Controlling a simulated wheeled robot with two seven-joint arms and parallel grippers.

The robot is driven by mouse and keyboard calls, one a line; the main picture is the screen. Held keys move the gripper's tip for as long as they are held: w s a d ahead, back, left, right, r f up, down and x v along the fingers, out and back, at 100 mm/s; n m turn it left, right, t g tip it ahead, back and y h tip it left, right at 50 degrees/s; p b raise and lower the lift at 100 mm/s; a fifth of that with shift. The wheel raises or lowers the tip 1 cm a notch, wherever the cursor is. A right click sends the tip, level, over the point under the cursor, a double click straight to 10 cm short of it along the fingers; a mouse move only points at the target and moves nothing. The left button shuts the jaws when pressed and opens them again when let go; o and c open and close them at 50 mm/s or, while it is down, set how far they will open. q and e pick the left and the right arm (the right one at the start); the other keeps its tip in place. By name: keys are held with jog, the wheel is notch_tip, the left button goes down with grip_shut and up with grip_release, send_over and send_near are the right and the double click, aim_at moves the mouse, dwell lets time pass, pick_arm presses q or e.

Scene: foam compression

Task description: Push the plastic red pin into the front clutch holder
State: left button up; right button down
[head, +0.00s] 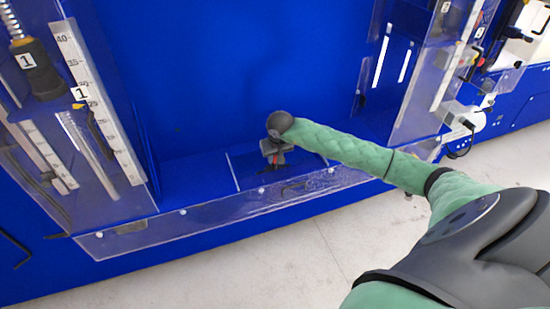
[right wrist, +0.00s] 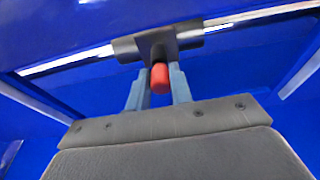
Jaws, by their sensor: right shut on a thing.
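The plastic red pin (right wrist: 160,78) shows in the right wrist view, upright in the picture between my two grey-blue fingers. My right gripper (right wrist: 158,88) is shut on it. The pin's upper end meets the underside of a black clutch holder (right wrist: 155,44), which sits around a metal rod. How deep the pin sits in the holder cannot be told. In the head view my right gripper (head: 274,153) is low at the blue panel, behind the clear front ledge, and my wrist hides most of the holder and pin. My left gripper is not in view.
A clear plastic ledge (head: 215,211) runs along the front. A clear side panel with rulers (head: 98,100) and a numbered spring tool (head: 38,72) stands on the left. Another clear panel (head: 432,70) stands on the right. The blue back panel (head: 230,70) is bare in the middle.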

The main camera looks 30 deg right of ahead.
aim_at(275, 157)
jog(key=shift+f, duration=0.3)
jog(key=c, duration=1.2)
grip_release()
jog(key=shift+o, duration=0.2)
jog(key=shift+r, duration=0.2)
jog(key=shift+r+p, duration=0.45)
jog(key=shift+r, duration=2.3)
jog(key=shift+r, duration=0.1)
jog(key=b+v, duration=0.2)
jog(key=v, duration=0.5)
jog(key=shift+r+b, duration=0.3)
jog(key=shift+r, duration=0.1)
